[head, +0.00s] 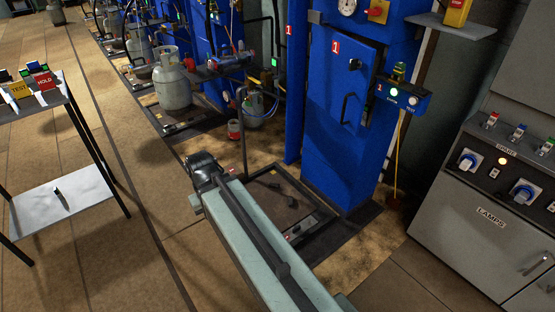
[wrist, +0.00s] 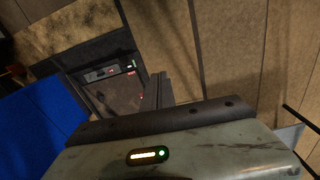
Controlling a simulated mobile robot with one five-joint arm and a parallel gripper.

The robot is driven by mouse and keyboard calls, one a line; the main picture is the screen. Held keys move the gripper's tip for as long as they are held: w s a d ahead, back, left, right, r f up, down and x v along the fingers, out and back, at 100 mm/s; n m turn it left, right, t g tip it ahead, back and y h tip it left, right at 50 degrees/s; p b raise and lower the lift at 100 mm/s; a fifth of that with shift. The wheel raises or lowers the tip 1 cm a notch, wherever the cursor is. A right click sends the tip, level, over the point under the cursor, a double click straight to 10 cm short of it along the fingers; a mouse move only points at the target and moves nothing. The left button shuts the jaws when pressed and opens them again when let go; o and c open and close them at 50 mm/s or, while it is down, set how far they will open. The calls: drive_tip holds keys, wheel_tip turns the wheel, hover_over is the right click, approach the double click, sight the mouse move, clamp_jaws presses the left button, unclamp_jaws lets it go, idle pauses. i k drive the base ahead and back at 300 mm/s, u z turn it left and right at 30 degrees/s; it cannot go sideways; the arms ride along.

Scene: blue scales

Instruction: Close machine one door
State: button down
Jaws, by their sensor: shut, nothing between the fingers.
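Machine one is a blue cabinet (head: 340,165) marked with a red "1", right of centre in the head view. Its blue door (head: 335,80) has a black bar handle (head: 347,108) and a dark knob (head: 355,63). My gripper shows in the wrist view (wrist: 160,88), shut and empty, over the floor by the scale. In the head view my arm hides its fingers. A blue surface (wrist: 40,125) lies at left in the wrist view.
A dark floor scale (head: 285,190) lies before the cabinet, and a button box (head: 403,97) sticks out at its right. A grey lamp console (head: 485,200) stands at right. A gas cylinder (head: 173,82) and a metal side table (head: 65,205) are at left. Floor between them is clear.

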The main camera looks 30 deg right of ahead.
sight(342, 92)
drive_tip(key=k, duration=0.65)
drive_tip(key=u, duration=0.25)
drive_tip(key=i, duration=0.65)
drive_tip(key=u, duration=0.45)
drive_tip(key=i, duration=1.15)
drive_tip(key=z, duration=0.7)
